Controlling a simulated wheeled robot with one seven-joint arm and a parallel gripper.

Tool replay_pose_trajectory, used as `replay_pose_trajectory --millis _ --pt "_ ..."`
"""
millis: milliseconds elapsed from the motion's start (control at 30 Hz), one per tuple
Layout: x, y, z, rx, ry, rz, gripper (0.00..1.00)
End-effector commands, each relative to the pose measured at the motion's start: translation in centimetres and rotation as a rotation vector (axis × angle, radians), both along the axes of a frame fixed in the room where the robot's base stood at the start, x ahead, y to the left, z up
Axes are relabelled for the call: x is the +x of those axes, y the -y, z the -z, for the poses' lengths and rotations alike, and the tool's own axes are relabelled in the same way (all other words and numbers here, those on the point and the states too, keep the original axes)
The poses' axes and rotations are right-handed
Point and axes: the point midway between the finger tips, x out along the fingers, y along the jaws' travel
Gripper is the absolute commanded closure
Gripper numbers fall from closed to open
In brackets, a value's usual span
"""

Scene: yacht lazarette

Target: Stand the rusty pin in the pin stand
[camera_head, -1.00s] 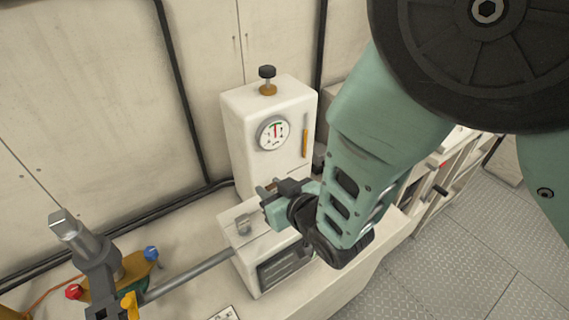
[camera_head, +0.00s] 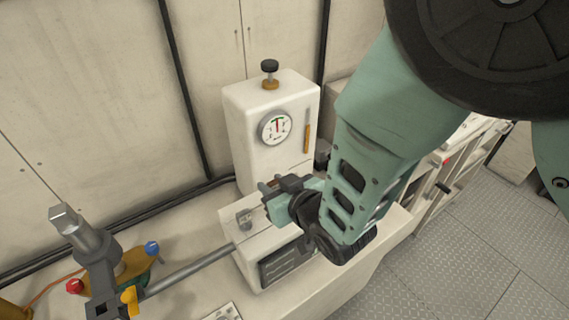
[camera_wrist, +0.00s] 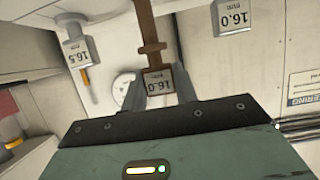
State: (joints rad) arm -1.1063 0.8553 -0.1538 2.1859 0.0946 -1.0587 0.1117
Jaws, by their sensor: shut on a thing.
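My gripper (camera_wrist: 158,90) is shut on the rusty pin (camera_wrist: 149,30). The brown pin has a tag reading 16.0 mm, upside down, which sits between the fingers, and its shaft runs out past the top edge of the wrist view. In the head view my gripper (camera_head: 270,192) is over a low white block in front of the gauge cabinet, and the pin is mostly hidden. Two grey tagged pins show in the wrist view, one marked 16.5 (camera_wrist: 76,48) and one marked 16.0 (camera_wrist: 230,18). I cannot clearly identify the pin stand.
The white cabinet (camera_head: 245,125) with a round gauge (camera_head: 275,128) stands behind my gripper. A grey rod (camera_head: 190,271) and clamp-like fixture (camera_head: 95,250) lie left on the bench. Open metal floor (camera_head: 470,240) is at right.

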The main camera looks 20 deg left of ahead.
Motion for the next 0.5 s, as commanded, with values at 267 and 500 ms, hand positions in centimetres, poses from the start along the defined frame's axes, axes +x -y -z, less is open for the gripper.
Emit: replay_pose_trajectory --millis 267,500 --pt "0.0 -0.02 -0.05 0.001 0.001 0.0 0.97" --pt "0.02 -0.01 0.33 0.001 0.0 0.0 0.97"
